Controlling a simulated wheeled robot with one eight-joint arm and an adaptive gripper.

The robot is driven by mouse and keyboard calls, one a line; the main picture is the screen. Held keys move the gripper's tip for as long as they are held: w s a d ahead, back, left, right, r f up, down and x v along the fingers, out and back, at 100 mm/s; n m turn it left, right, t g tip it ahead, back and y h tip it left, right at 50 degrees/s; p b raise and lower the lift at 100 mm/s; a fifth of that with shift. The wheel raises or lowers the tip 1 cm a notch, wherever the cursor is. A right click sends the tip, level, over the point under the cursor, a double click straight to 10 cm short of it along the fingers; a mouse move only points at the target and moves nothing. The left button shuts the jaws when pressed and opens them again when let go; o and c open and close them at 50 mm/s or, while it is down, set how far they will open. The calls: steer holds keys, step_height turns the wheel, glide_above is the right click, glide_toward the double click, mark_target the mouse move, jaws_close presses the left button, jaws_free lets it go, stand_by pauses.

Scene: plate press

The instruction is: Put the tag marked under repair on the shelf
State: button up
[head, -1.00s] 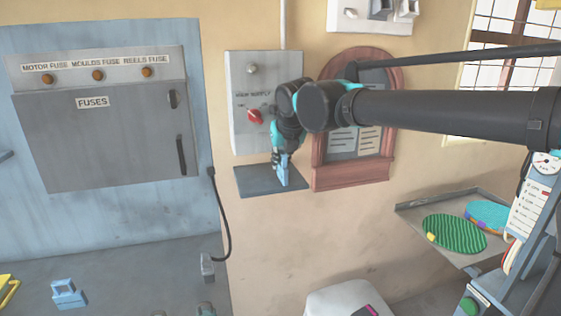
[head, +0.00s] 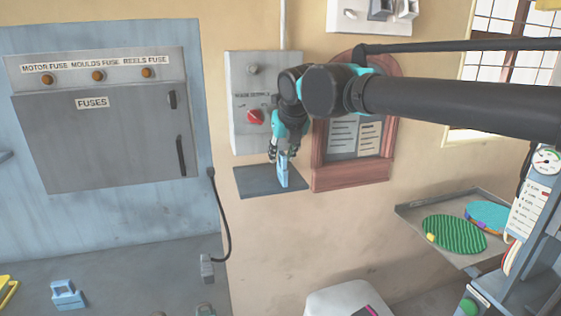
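The small blue tag (head: 283,174) stands near upright on the dark grey shelf (head: 252,184), right of the shelf's middle. The shelf juts from the wall under the grey switch box. My gripper (head: 282,153) is just above the tag, with its fingers spread to either side of the tag's top. A gap shows between the fingers, and they look clear of the tag. No writing on the tag can be read from here.
The switch box (head: 240,98) with a red knob (head: 255,117) is right behind my gripper. A red-framed notice board (head: 350,177) is close on the right. The fuse cabinet (head: 100,140) is at left. A tray (head: 409,212) with patterned discs is at right.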

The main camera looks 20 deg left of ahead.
steer(key=v, duration=0.8)
steer(key=shift+r, duration=0.1)
steer(key=w+d+f+m+h, duration=0.1)
steer(key=w+d+f+m, duration=0.3)
steer(key=d+f+m, duration=0.7)
steer(key=w+d+f+m+h, duration=0.1)
steer(key=w+d+f+m, duration=0.4)
steer(key=d+f+m, duration=0.6)
steer(key=s+d+f+m, duration=0.4)
steer(key=d+f+m, duration=0.1)
steer(key=d+m, duration=0.2)
steer(key=s+d+f+m+h, duration=0.1)
steer(key=s+d+f+m, duration=0.4)
steer(key=d, duration=0.4)
steer(key=s+d+f+m+h, duration=0.1)
steer(key=s+d+f+m, duration=0.4)
steer(key=m, duration=0.5)
steer(key=shift+d+f+g, duration=0.4)
steer(key=shift+d+f, duration=0.65)
steer(key=shift+d, duration=0.75)
